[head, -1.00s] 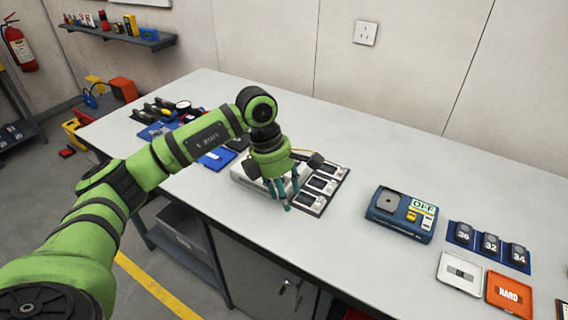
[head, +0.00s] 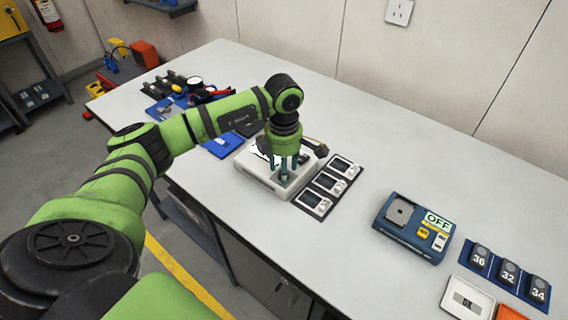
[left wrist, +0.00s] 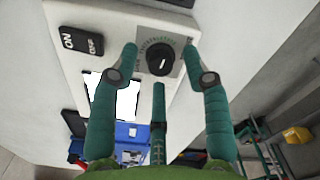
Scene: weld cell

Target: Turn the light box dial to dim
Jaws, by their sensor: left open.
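The light box (head: 258,182) is a white box on the bench, partly hidden under my left gripper in the head view. In the left wrist view its face shows a black round dial (left wrist: 160,59) with a white pointer mark and a scale around it. A black ON switch (left wrist: 82,41) and a bright lit panel (left wrist: 120,93) are beside the dial. My left gripper (head: 284,182) points down over the box. In the left wrist view its open teal fingers (left wrist: 160,58) spread around the dial; contact cannot be told. My right gripper is not in view.
Three small display units (head: 328,184) sit on a dark mat right of the light box. A blue device (head: 409,232) reading OFF and several numbered blocks (head: 508,270) are farther right. Tools (head: 185,92) lie at the back left.

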